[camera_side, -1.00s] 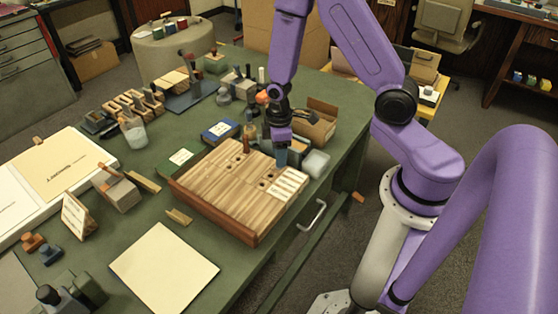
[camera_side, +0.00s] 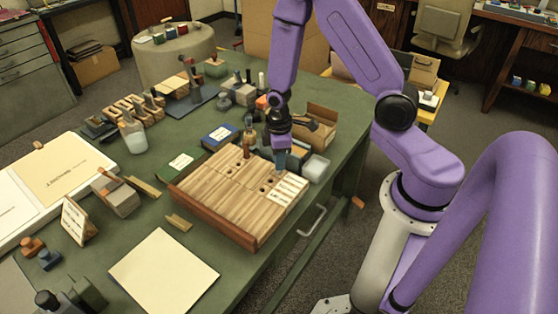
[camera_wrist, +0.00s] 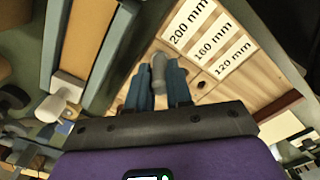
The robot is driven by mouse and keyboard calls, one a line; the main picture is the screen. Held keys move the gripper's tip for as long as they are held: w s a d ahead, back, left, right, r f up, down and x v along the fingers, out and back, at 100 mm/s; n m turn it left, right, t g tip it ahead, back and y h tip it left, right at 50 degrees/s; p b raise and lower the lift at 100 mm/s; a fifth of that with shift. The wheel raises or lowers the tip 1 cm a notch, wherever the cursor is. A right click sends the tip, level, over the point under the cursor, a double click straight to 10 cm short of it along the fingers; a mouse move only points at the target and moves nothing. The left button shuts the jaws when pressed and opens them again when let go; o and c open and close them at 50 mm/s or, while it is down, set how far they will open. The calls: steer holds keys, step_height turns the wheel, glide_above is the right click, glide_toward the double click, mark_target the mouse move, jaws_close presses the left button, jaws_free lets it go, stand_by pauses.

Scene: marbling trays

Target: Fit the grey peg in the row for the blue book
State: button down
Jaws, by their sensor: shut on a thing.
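The wooden board (camera_side: 212,206) lies on the green table, with hole rows and a white label strip (camera_side: 291,188) at its right end. The wrist view shows the row labels 200 mm (camera_wrist: 190,20), 160 mm (camera_wrist: 212,36) and 120 mm (camera_wrist: 233,55). My gripper (camera_side: 281,160) is over the board's back right part, near the labels. In the wrist view its fingers are shut on the grey peg (camera_wrist: 158,72). The peg's lower end is hard to see. The blue book (camera_side: 221,136) lies behind the board; its label is too small to read.
A brown peg (camera_side: 246,149) stands at the board's back edge. A green book (camera_side: 181,161) lies left of the blue one. An open cardboard box (camera_side: 318,125) and a pale container (camera_side: 316,167) stand close to the right of my gripper. A cream sheet (camera_side: 164,270) lies in front.

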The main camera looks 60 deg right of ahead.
steer(key=shift+r, duration=0.55)
steer(key=shift+s+a+r, duration=0.55)
steer(key=shift+s+r, duration=5.25)
steer(key=shift+s, duration=1.05)
steer(key=w+a+f, duration=0.1)
steer(key=w+a, duration=0.2)
steer(key=w, duration=0.4)
steer(key=w+a+f, duration=0.2)
steer(key=w+a, duration=0.2)
steer(key=w, duration=0.2)
steer(key=shift+w, duration=0.35)
steer(key=shift+d+f, duration=0.1)
steer(key=shift+f, duration=2.8)
steer(key=shift+f, duration=1.9)
